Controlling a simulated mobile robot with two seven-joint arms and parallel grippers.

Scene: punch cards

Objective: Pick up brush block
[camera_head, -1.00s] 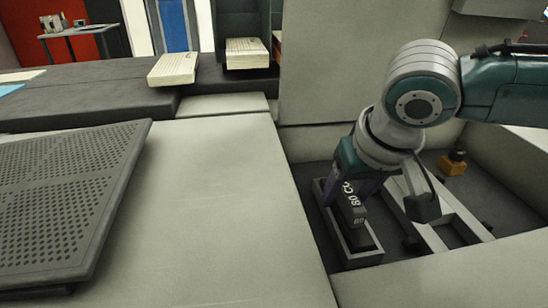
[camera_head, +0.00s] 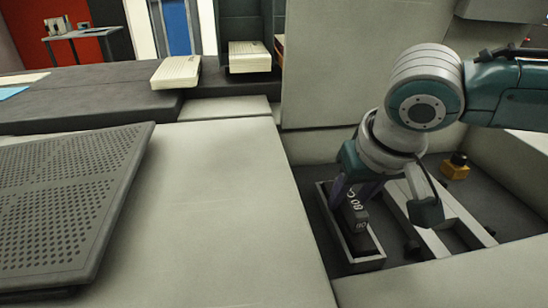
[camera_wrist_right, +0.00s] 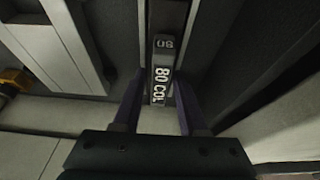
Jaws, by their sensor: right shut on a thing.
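The brush block (camera_head: 360,228) is a dark block with white "80 COL" lettering. It sits in a narrow light-framed tray (camera_head: 371,264) in the recessed bay at the right of the head view. My right gripper (camera_head: 354,192) reaches down over it from above, shut on the block with one purple finger on each side. In the right wrist view the block (camera_wrist_right: 162,75) lies between the fingers (camera_wrist_right: 160,95). The gripper partly hides the block's far end in the head view. My left gripper is not in view.
A light frame (camera_head: 436,242) lies beside the tray, with a yellow and black part (camera_head: 456,166) behind it. Pale walls enclose the bay. A perforated grey panel (camera_head: 60,200) rests on the left of the pale top (camera_head: 215,220). Card stacks (camera_head: 176,72) lie farther back.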

